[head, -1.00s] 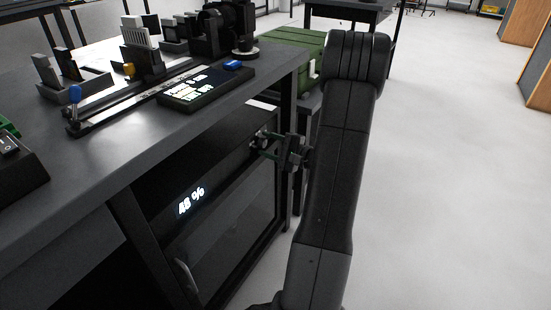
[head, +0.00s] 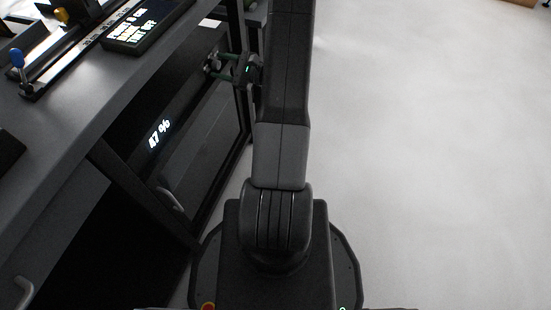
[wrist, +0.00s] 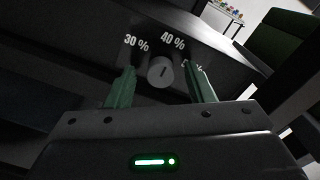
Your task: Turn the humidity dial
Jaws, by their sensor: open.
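The humidity dial (wrist: 161,72) is a round grey knob with a dark pointer mark, set on the dark front panel. White labels "30 %" (wrist: 136,42) and "40 %" (wrist: 172,40) stand above it; another label at its right is partly hidden by a finger. My gripper (wrist: 161,84) is open, with one green finger on each side of the dial. I see a gap on both sides of the knob. In the head view my gripper (head: 219,66) is at the panel's far end, and the dial is mostly hidden there. The lit display (head: 159,133) on the cabinet reads "47 %".
The dark cabinet has a glass door (head: 205,140) with a handle (head: 170,198) below the display. Open pale floor (head: 430,170) lies to the right.

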